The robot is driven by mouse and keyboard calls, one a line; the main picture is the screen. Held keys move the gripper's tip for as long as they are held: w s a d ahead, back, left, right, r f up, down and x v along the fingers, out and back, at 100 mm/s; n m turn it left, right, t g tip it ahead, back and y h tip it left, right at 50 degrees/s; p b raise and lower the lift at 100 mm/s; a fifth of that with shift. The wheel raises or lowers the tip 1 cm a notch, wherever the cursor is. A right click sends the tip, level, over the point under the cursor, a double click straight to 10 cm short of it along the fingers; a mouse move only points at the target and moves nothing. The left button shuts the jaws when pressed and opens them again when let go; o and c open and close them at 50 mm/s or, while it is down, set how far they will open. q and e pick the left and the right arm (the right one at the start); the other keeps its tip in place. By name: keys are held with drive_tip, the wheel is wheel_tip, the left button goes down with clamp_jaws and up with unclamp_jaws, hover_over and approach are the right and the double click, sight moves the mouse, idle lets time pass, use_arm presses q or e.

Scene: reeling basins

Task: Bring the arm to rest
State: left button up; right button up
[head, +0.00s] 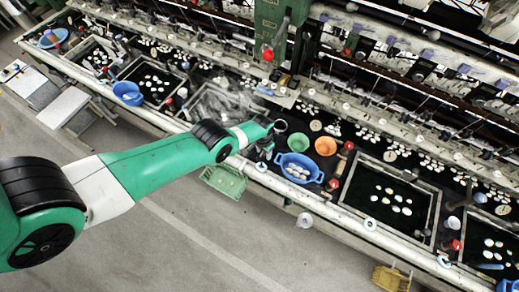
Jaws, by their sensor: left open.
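My left arm reaches in from the left, and my left gripper (262,152) is at its end, over the front edge of the basin bench. The gripper is small and dark here, open, and close to the left side of a blue basin (318,177) that holds several white cocoons. I cannot tell whether it touches anything. My right gripper is not in view.
A green bowl (299,142) and an orange bowl (325,146) stand behind the blue basin. A green crate (224,181) is below the bench's front edge. Dark basins with white cocoons (393,200) lie to the right. The grey floor (215,245) is mostly clear.

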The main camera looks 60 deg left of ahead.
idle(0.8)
use_arm(q)
drive_tip(key=w+d+r+m+t, duration=0.2)
drive_tip(key=w+d+r+t, duration=0.2)
drive_tip(key=w+r, duration=0.6)
drive_tip(key=w+d+r+m+t, duration=0.1)
drive_tip(key=w+d+r+t, duration=0.25)
drive_tip(key=w+r, duration=0.6)
drive_tip(key=w+d+r+m+t, duration=0.1)
drive_tip(key=w+d+r+t, duration=0.25)
drive_tip(key=r, duration=0.65)
drive_tip(key=w+d+r+t, duration=0.2)
drive_tip(key=w+d+r, duration=0.15)
drive_tip(key=r, duration=0.55)
drive_tip(key=s+d+r+t, duration=0.2)
drive_tip(key=s+r+t, duration=0.1)
drive_tip(key=r, duration=0.8)
drive_tip(key=s+d+r+t, duration=0.2)
drive_tip(key=d+r+t, duration=0.1)
drive_tip(key=r, duration=0.7)
drive_tip(key=s+r+m+t+h, duration=0.1)
drive_tip(key=s+r+t, duration=0.6)
drive_tip(key=s+r, duration=1.2)
drive_tip(key=s+h, duration=0.1)
drive_tip(key=s, duration=0.2)
drive_tip(key=shift+d+t, duration=0.3)
